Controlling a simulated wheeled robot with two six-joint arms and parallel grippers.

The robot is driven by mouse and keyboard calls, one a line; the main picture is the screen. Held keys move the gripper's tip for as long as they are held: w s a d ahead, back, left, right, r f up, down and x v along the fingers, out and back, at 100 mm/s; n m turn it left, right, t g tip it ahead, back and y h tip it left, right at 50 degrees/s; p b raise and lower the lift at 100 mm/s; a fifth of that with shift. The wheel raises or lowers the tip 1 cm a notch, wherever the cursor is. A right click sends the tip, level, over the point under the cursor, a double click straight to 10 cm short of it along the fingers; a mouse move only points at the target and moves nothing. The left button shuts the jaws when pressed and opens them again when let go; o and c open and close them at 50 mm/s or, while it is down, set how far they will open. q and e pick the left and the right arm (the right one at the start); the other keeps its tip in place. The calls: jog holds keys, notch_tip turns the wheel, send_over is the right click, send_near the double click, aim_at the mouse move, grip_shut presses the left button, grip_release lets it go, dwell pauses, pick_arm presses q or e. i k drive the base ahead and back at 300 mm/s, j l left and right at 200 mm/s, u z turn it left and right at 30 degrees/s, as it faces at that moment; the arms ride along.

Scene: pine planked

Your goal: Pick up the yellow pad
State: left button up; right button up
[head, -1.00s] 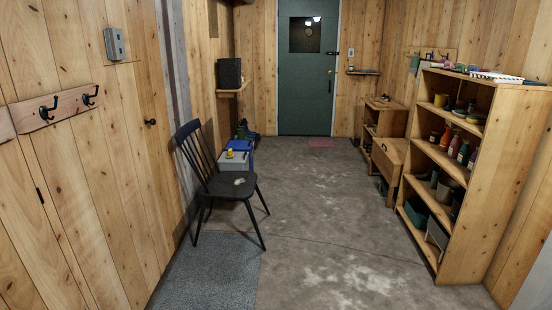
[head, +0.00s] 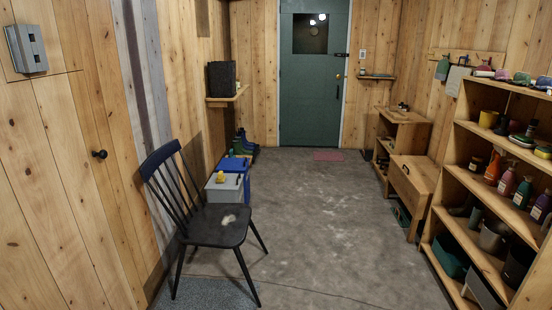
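No thing is clearly a yellow pad in the head view. A small yellow object (head: 221,177) sits on the grey box (head: 223,193) at the left, behind the chair; it is too small to tell what it is. A yellow cup-like thing (head: 489,119) stands on the upper shelf at the right. A small pale item (head: 229,219) lies on the seat of the dark chair (head: 212,232). Neither of my grippers is in view.
A tall wooden shelf (head: 468,192) with bottles and bins stands at the right, with a lower wooden cabinet (head: 411,186) beyond it. A blue box (head: 239,164) and boots (head: 243,143) are along the left wall. The middle floor is clear up to the green door (head: 314,112).

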aim_at(221, 178)
jog(key=i+z, duration=0.2)
jog(key=i, duration=0.35)
jog(key=i+z, duration=0.25)
jog(key=i, duration=0.3)
jog(key=i+j+z, duration=0.2)
jog(key=i, duration=0.35)
jog(key=i+l, duration=0.15)
jog(key=i, duration=0.75)
jog(key=i+l, duration=0.1)
jog(key=i, duration=0.8)
jog(key=i+j+u, duration=0.1)
jog(key=i+u, duration=0.3)
jog(key=i, duration=0.45)
jog(key=i+l+u, duration=0.15)
jog(key=i+u, duration=0.2)
jog(key=i, duration=0.45)
jog(key=i+u, duration=0.4)
jog(key=i+l+u, duration=0.15)
jog(key=u, duration=0.3)
jog(key=i+l+u, duration=0.25)
jog(key=i+u, duration=0.15)
jog(key=i+l+u, duration=0.25)
jog(key=u, duration=0.15)
